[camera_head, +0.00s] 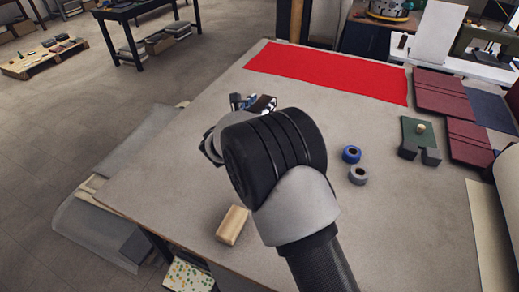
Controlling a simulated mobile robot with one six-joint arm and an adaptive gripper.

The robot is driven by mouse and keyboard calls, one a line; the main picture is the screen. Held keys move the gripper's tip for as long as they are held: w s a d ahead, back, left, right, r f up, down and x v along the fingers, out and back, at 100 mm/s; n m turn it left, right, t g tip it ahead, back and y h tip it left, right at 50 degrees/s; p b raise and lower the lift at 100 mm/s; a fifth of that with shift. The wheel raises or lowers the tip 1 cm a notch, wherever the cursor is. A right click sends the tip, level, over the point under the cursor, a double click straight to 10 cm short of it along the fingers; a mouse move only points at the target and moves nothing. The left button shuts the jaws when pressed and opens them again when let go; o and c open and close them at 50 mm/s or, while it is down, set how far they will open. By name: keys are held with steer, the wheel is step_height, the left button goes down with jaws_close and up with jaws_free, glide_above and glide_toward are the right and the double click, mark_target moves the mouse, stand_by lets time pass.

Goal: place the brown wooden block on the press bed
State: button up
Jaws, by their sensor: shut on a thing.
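My gripper (249,102) is partly hidden behind my own wrist, over the middle-left of the table. It is shut on a small dark brown piece (263,103), which looks like the brown wooden block; only part of it shows past the wrist. I cannot tell whether it touches the table. A lighter tan wooden block (232,226) lies near the front edge, left of my arm.
A red cloth (325,73) lies along the back of the table (150,185). A blue roll (351,154) and a grey roll (358,175) lie between my wrist and the green stand. Dark red covers (440,93) lie at the right. The table's left part is clear.

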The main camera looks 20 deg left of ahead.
steer(key=shift+w+a+r+y, duration=0.2)
steer(key=shift+a+r+y, duration=0.15)
steer(key=shift+a, duration=0.3)
steer(key=shift+w+a+f, duration=0.1)
steer(key=shift+a, duration=0.2)
step_height(320, 180, down, 19)
steer(key=b, duration=0.5)
steer(key=shift+f, duration=0.2)
steer(key=shift+f, duration=0.2)
steer(key=o, duration=1.1)
